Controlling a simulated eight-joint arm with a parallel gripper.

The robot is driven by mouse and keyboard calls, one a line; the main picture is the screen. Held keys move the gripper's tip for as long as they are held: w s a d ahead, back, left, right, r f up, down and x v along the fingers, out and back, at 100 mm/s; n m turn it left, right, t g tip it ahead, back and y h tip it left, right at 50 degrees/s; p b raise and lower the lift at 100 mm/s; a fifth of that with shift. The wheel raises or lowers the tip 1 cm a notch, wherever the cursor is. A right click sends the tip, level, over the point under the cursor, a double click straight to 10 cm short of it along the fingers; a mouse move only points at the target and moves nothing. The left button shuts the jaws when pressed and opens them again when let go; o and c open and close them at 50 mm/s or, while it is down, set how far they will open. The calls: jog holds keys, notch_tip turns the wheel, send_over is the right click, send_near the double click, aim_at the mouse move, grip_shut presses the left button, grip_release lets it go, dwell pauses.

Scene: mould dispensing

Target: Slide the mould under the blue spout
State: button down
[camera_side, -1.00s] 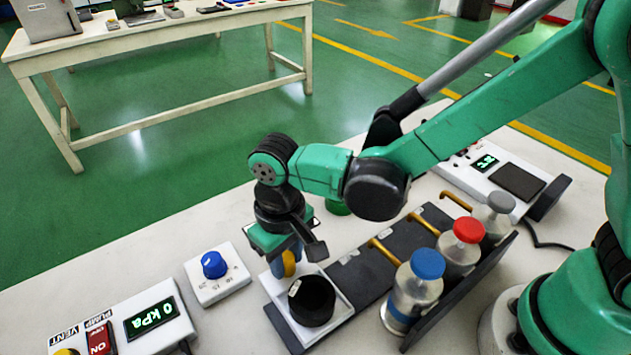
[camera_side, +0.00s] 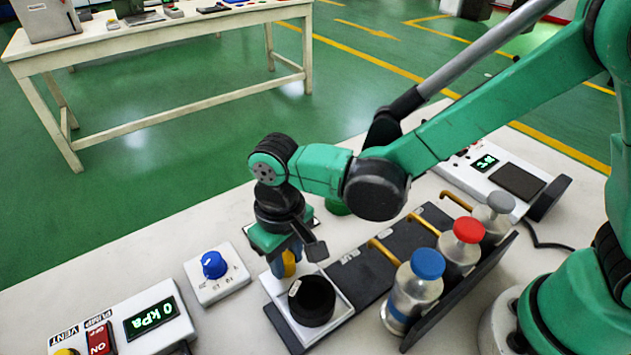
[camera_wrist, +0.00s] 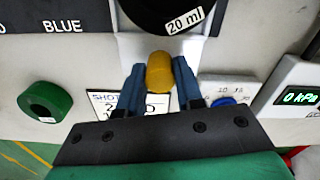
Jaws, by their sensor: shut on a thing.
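The mould is a black round cup (camera_side: 312,301) in a white square carriage (camera_side: 342,315), at the near left end of a dark track (camera_side: 366,271). In the wrist view the mould (camera_wrist: 150,14) carries a 20 ml label. The blue-capped bottle (camera_side: 427,265) stands behind the track, its yellow spout (camera_side: 383,252) reaching over the track. The mould is left of this spout, not beneath it. My gripper (camera_side: 290,262) is shut on the carriage's yellow knob (camera_wrist: 160,72), with one blue finger on each side. A BLUE mark (camera_wrist: 62,27) on the track lies beside the carriage.
Red-capped (camera_side: 467,232) and grey-capped (camera_side: 499,204) bottles stand farther along the track with their own spouts. A blue dial box (camera_side: 214,268) and a pump panel (camera_side: 140,322) reading 0 kPa lie to the left. A green ring (camera_wrist: 45,102) lies near the track. A scale (camera_side: 517,182) sits at back right.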

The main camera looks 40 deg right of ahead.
jog(key=d, duration=0.9)
jog(key=c, duration=0.6)
grip_release()
jog(key=shift+r, duration=0.15)
jog(key=shift+r, duration=2.7)
